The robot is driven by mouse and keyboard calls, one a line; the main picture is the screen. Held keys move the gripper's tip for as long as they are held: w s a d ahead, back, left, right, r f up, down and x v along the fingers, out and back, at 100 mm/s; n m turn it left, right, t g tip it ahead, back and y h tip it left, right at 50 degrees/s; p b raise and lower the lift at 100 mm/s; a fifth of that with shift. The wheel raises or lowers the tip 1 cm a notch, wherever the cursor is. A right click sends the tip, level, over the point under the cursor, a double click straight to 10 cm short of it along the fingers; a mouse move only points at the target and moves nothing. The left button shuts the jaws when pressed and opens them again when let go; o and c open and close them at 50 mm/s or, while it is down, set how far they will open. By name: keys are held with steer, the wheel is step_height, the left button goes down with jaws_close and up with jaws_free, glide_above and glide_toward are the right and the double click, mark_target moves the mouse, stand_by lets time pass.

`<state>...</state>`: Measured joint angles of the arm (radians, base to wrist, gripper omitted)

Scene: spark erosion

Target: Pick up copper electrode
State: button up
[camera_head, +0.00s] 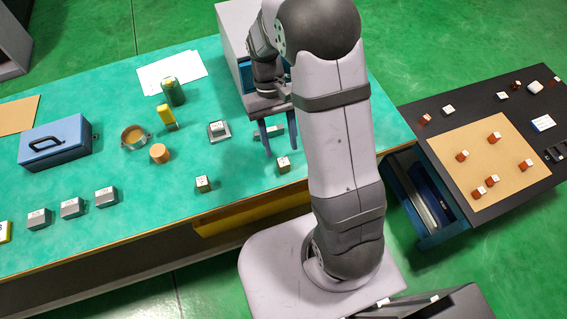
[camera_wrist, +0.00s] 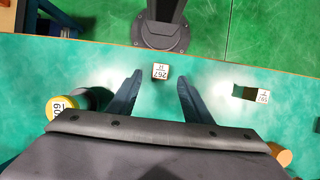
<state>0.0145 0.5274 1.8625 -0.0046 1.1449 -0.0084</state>
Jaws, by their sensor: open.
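My gripper (camera_head: 279,145) is open and points down over the green bench; its two dark blue fingers stand apart in the wrist view (camera_wrist: 160,79). A small block with a white label reading 267 (camera_wrist: 160,72) lies between the fingertips in that view, untouched. It seems to be the small block (camera_head: 283,164) just in front of the gripper in the head view. A similar small labelled block (camera_head: 204,184) lies further left, at the right in the wrist view (camera_wrist: 251,93). Several reddish-copper labelled cubes (camera_head: 462,156) sit on the right-hand table. I cannot tell which piece is the copper electrode.
An orange-brown cylinder (camera_head: 159,153), a brass-coloured ring (camera_head: 134,136), a green bottle (camera_head: 172,91) and a blue box (camera_head: 54,142) stand left of my gripper. Several grey blocks (camera_head: 72,207) line the bench's front left. Bare bench surrounds the two small blocks.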

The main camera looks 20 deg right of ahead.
mark_target(283, 161)
steer(key=shift+p+x, duration=0.75)
steer(key=shift+x, duration=2.65)
steer(key=shift+r, duration=0.1)
jaws_close()
